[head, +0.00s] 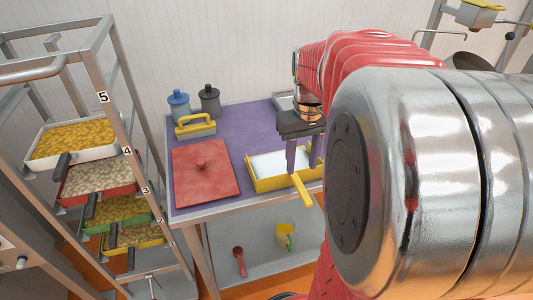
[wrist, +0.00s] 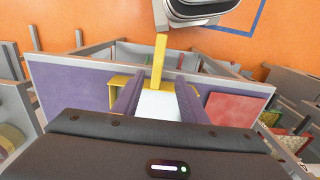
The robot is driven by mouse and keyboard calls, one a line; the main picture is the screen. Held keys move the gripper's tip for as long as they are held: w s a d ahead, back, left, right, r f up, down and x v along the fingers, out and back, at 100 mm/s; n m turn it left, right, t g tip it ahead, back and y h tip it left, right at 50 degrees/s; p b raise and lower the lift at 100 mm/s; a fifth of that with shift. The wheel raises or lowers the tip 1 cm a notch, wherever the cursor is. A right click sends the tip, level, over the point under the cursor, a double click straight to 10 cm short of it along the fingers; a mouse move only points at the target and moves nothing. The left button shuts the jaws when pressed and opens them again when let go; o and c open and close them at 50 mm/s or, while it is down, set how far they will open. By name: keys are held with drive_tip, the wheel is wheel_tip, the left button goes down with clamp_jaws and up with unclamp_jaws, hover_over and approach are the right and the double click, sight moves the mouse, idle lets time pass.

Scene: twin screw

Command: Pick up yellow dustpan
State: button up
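The yellow dustpan (head: 261,184) sits on the purple table top, with a white area inside its yellow walls. Its yellow handle (head: 302,190) points toward the table's front edge. In the wrist view the handle (wrist: 159,62) runs away beyond my fingertips, and the white area (wrist: 160,105) shows between the fingers. My gripper (head: 302,168) points down over the dustpan near the handle's base. Its two purple fingers stand apart with nothing seen clamped between them; they also show in the wrist view (wrist: 160,86). My arm hides the dustpan's right end in the head view.
A rack with several trays (head: 72,140) stands at left.

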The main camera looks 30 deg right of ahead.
sight(301, 186)
wheel_tip(301, 186, down, 6)
drive_tip(key=shift+r, duration=0.1)
idle(0.4)
drive_tip(key=shift+s+d+f, duration=0.1)
drive_tip(key=shift+f, duration=1.25)
drive_tip(key=shift+s+d+f, duration=0.1)
drive_tip(key=shift+f, duration=1.2)
drive_tip(key=shift+c, duration=0.5)
clamp_jaws()
